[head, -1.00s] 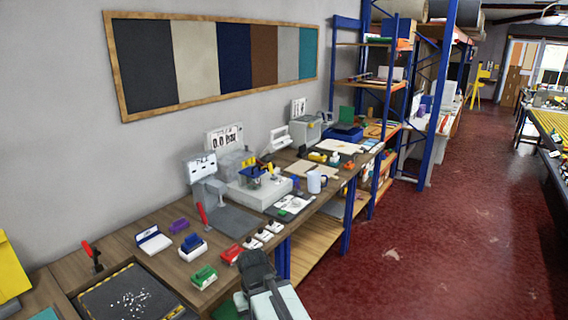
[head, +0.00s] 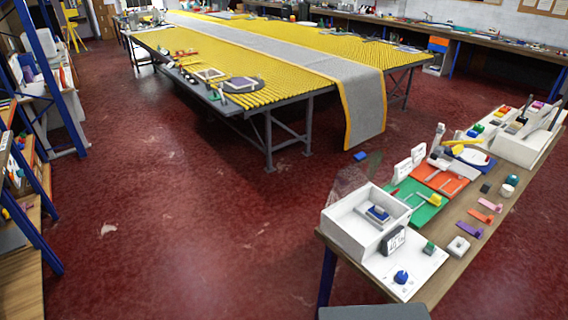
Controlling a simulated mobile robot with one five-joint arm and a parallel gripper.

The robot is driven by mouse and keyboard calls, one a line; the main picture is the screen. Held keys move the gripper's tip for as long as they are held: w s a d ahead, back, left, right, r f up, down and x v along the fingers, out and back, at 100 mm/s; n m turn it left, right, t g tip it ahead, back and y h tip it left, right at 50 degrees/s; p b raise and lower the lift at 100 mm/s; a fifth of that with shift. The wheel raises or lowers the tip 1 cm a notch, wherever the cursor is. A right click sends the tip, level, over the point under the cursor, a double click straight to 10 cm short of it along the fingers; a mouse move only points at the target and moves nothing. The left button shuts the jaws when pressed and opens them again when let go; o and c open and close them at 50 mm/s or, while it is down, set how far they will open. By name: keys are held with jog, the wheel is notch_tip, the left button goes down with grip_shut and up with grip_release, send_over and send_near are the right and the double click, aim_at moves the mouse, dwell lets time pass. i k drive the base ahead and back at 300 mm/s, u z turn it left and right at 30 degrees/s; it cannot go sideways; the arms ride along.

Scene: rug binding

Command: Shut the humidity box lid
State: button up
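A white open-topped box (head: 342,228) stands at the near left corner of the wooden bench on the right. A dark display with light digits (head: 392,241) is on or against its front right side; this looks like the humidity box. A clear panel (head: 347,181) rises at the box's back left edge, tilted up and away from the opening. It looks like the lid, standing open. A blue block on a grey piece (head: 377,213) lies inside the box. My gripper is not in view.
A white board with a blue knob (head: 401,277) lies before the box. Green (head: 424,212) and orange (head: 440,179) mats with small tools lie behind it. A long yellow-topped table (head: 240,98) with a grey runner stands beyond. The red floor (head: 180,220) at left is clear.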

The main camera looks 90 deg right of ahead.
aim_at(360, 156)
jog(key=z, duration=0.75)
jog(key=i, duration=1.65)
jog(key=z, duration=4.15)
jog(key=i, duration=0.55)
jog(key=u, duration=1.2)
